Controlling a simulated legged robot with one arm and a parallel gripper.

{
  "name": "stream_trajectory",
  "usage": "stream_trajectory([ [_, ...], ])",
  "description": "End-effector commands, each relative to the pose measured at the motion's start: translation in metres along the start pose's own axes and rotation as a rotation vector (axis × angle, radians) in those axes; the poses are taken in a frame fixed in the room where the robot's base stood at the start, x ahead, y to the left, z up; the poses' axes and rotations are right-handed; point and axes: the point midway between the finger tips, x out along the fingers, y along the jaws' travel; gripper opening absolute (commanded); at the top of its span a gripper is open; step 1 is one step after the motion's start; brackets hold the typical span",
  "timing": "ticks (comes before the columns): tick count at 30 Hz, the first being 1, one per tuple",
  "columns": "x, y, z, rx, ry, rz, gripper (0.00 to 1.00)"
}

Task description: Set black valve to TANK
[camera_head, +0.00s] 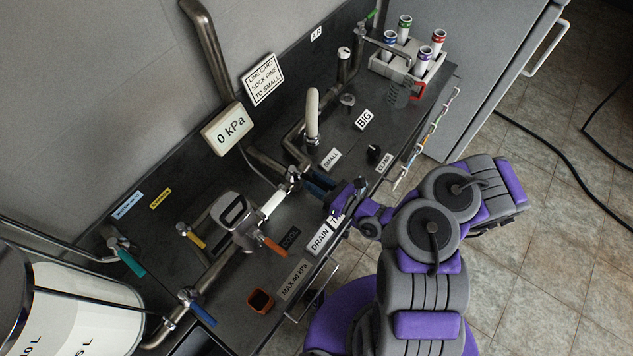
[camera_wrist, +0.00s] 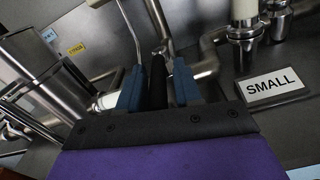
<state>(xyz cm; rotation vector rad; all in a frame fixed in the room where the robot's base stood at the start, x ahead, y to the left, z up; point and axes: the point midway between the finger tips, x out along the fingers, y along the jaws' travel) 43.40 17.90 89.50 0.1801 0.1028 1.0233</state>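My gripper (camera_head: 318,186) reaches over the bench from the right, at the pipe junction (camera_head: 293,178) near the DRAIN label (camera_head: 320,238). In the wrist view its two blue fingers (camera_wrist: 158,88) stand on either side of a black handle (camera_wrist: 158,82), which looks like the black valve's lever. Narrow gaps seem to show between the handle and the fingers, so the gripper looks open around it. In the head view the gripper hides this handle. A second label (camera_head: 337,217), partly covered by my arm, shows only a "T".
The SMALL label (camera_head: 331,159) and a black knob (camera_head: 374,153) are to the right. A rack (camera_head: 433,68) of capped tubes stands at the back. The gauge (camera_head: 228,128) reads 0 kPa.

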Motion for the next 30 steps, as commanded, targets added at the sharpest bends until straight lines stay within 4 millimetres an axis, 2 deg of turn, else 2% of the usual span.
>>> stream_trajectory([
  [3, 0.000, 0.000, 0.000, 0.000, 0.000, 0.000, 0.43],
  [17, -0.004, 0.000, 0.001, 0.000, 0.000, -0.001, 0.43],
  [23, -0.024, -0.001, 0.001, 0.001, 0.001, -0.004, 0.43],
  [30, -0.061, 0.000, 0.001, 0.001, 0.001, -0.004, 0.43],
])
